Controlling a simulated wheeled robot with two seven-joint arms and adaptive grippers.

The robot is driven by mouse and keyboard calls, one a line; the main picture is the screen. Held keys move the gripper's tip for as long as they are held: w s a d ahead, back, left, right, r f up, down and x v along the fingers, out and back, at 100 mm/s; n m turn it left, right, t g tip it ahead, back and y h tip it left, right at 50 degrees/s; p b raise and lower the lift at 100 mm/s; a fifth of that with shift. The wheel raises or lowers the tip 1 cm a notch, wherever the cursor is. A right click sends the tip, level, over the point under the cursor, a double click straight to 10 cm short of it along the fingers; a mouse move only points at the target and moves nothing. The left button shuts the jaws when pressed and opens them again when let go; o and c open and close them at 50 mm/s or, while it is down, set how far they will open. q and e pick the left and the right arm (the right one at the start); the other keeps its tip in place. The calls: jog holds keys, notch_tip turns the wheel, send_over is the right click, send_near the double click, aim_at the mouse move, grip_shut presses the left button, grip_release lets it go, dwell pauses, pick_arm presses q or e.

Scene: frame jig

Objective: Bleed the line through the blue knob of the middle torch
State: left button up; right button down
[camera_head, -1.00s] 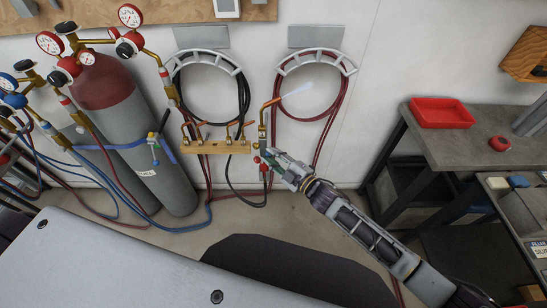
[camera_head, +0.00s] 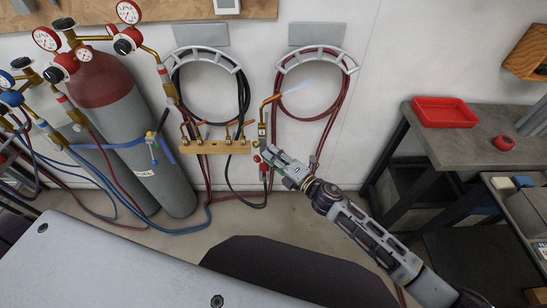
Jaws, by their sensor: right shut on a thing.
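A brass torch (camera_head: 262,131) stands upright at the right end of the wooden rack (camera_head: 215,148). Its copper tip (camera_head: 271,99) bends up to the right, and a faint, thin pale-blue plume (camera_head: 296,86) comes from it. A red knob (camera_head: 256,158) shows low on its left side. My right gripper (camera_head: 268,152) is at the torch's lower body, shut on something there. The fingers hide what they hold; no blue knob shows, so I cannot tell whether it is the blue knob. My left gripper is not in view.
Gas cylinders with gauges (camera_head: 130,12) stand at the left. Black hose (camera_head: 244,95) and red hose (camera_head: 337,105) hang on wall holders behind the rack. A workbench with a red tray (camera_head: 443,112) is at the right. A grey surface (camera_head: 110,262) fills the lower left.

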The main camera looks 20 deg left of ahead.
jog(key=shift+n, duration=0.4)
jog(key=c, duration=1.2)
grip_release()
jog(key=shift+c, duration=0.2)
jog(key=shift+d, duration=0.1)
jog(key=v, duration=1.2)
jog(key=shift+f, duration=0.1)
jog(key=shift+w+m, duration=0.1)
jog(key=shift+m, duration=0.2)
